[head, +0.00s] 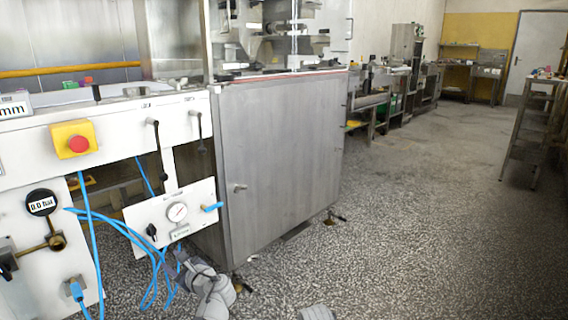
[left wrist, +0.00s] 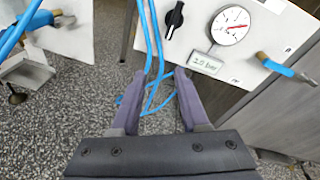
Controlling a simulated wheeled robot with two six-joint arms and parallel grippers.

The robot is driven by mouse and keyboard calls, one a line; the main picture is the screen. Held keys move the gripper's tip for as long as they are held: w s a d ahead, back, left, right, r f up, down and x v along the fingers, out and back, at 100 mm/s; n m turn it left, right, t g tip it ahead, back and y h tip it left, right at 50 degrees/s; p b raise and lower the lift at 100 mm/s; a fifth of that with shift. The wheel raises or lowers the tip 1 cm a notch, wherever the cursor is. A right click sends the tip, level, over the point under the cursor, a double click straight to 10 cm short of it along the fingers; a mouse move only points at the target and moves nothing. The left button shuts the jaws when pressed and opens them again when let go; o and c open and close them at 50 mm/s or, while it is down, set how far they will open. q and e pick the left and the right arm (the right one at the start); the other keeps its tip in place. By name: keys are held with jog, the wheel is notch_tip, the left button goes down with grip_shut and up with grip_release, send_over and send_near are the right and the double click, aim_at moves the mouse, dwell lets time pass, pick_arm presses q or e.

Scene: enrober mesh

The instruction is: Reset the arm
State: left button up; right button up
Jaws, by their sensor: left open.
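My left arm shows at the bottom of the head view, with its gripper (head: 178,262) low in front of the machine, beside the blue hoses. In the left wrist view the two dark fingers of this gripper (left wrist: 158,82) stand apart with nothing held between them. Blue hoses (left wrist: 152,40) pass behind and between the fingers in that view; I cannot tell how close they are. A white panel with a round gauge (left wrist: 230,26) is beyond the fingers.
The gauge panel (head: 172,212) and blue hoses (head: 135,240) are on the machine's front. A red stop button on a yellow box (head: 74,141) is above left. A steel cabinet (head: 275,150) stands right of the hoses. Speckled floor (head: 420,220) is clear at right.

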pick_arm(q)
jog(key=s+d+f+n+g+h+p, duration=0.1)
jog(key=s+d+n+g+h+p, duration=0.45)
jog(key=s+d+n+p, duration=0.6)
jog(key=s+d+n+g+h+p, duration=0.45)
jog(key=s+d, duration=0.45)
jog(key=d, duration=0.8)
notch_tip(320, 180, up, 37)
jog(key=n+h+p, duration=0.1)
jog(key=p, duration=3.4)
jog(key=shift+p, duration=0.3)
jog(key=shift+w+d, duration=0.1)
